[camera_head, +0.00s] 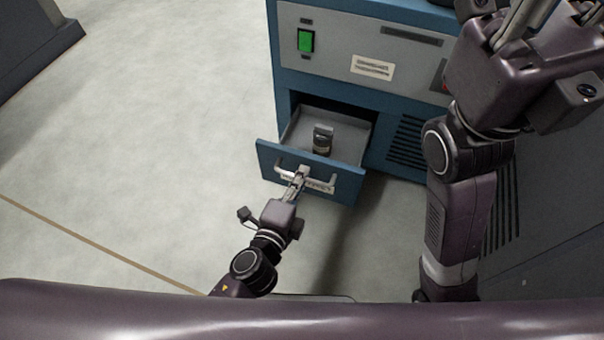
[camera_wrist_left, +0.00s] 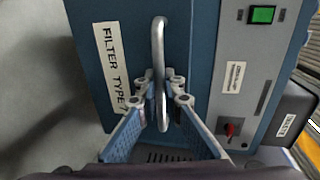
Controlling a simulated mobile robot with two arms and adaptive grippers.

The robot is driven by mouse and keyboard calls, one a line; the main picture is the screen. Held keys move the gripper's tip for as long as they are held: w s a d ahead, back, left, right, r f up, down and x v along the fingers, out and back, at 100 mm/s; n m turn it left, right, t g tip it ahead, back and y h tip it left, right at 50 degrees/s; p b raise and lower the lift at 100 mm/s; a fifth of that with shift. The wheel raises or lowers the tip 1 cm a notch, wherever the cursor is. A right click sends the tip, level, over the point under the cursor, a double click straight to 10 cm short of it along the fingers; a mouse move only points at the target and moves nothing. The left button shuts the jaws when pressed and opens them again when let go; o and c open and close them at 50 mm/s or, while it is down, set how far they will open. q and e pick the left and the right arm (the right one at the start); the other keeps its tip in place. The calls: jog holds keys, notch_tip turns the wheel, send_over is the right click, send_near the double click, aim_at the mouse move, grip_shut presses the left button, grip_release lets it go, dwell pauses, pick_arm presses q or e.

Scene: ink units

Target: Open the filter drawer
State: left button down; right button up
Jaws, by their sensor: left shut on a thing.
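The filter drawer (camera_head: 349,184) is pulled out of the blue and grey unit, low on its front, and its inside shows. A small dark cylinder with a grey top (camera_head: 322,140) stands in it. My left gripper (camera_head: 301,174) is shut on the drawer's metal bar handle (camera_wrist_left: 160,42). In the left wrist view, the fingers of the left gripper (camera_wrist_left: 161,92) press on the bar from both sides, beside a label (camera_wrist_left: 112,68) reading "FILTER TYPE". My right gripper (camera_head: 535,22) is raised at the upper right, partly cut off, away from the drawer.
The unit's upper panel (camera_head: 337,62) carries a green switch (camera_head: 306,41) and a label (camera_head: 372,67). Vent slots (camera_head: 407,143) lie right of the drawer. The left wrist view shows a red knob (camera_wrist_left: 231,129). Pale floor (camera_head: 150,130) to the left is clear.

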pick_arm(q)
jog(key=c, duration=2.3)
grip_release()
jog(key=shift+c, duration=0.2)
jog(key=shift+s, duration=0.15)
jog(key=v, duration=1.1)
jog(key=shift+s+a, duration=0.2)
jog(key=shift+s, duration=0.15)
